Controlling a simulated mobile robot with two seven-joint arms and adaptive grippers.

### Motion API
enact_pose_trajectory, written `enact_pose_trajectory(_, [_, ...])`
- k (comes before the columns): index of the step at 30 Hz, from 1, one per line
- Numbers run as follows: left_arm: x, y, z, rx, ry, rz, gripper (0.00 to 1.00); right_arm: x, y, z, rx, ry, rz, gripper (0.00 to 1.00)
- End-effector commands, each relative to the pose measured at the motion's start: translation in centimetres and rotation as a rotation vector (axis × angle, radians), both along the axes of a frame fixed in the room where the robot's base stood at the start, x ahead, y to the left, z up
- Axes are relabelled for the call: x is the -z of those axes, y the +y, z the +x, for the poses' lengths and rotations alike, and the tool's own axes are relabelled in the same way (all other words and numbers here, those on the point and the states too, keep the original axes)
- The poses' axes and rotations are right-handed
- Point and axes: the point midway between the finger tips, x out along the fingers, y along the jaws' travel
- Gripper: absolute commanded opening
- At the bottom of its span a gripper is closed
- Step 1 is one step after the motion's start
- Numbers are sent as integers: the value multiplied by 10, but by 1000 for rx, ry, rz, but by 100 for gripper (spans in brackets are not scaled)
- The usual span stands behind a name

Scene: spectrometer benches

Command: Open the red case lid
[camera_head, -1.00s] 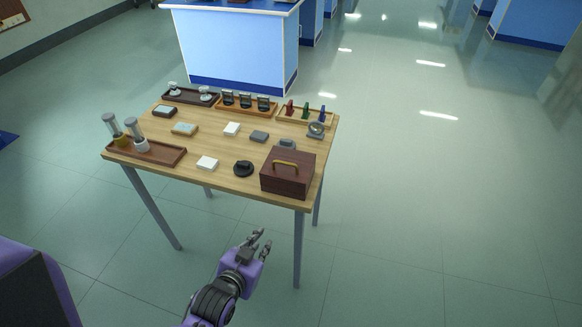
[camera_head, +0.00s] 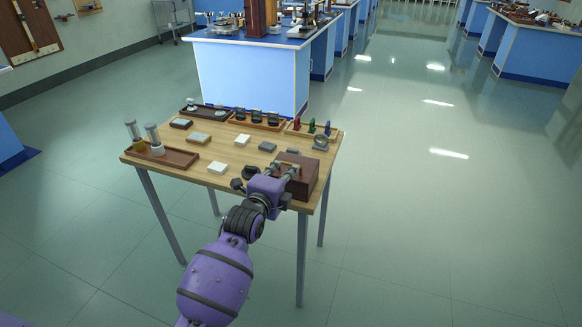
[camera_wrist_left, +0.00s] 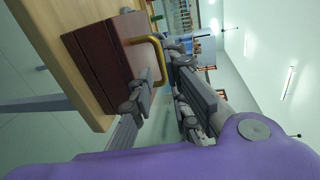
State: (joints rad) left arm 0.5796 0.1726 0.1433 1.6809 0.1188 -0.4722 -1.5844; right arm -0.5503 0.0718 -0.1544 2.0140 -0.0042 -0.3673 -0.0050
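The dark red-brown case (camera_head: 308,182) stands at the front right corner of the wooden table, and its lid is closed. In the left wrist view the case (camera_wrist_left: 95,62) shows on its side, with a gold handle (camera_wrist_left: 155,43) on its lid. My left gripper (camera_head: 286,169) is over the case top and partly hides the lid and handle in the head view. In the left wrist view the fingers of my left gripper (camera_wrist_left: 162,68) are apart, with the handle at their tips. I cannot tell if they touch it. My right gripper is in neither view.
The wooden table (camera_head: 225,180) holds a tray with two cylinders (camera_head: 180,158) at left, several small blocks in the middle and more trays along the back. Blue benches (camera_head: 245,75) stand behind.

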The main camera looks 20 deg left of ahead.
Motion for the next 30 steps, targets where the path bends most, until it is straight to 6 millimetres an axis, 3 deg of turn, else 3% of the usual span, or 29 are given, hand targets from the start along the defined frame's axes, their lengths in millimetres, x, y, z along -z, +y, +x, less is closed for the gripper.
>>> enact_pose_trajectory(6, [7,-2,36,0,-1,-4,15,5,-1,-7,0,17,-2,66])
enact_pose_trajectory(12, [11,-2,56,0,0,-4,15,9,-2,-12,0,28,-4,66])
enact_pose_trajectory(22, [12,-2,60,-1,-1,-4,15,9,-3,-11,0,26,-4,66])
enact_pose_trajectory(26, [12,-2,60,-1,-1,-4,0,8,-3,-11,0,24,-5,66])
enact_pose_trajectory(30, [12,-2,60,-1,-1,-4,0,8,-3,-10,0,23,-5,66])
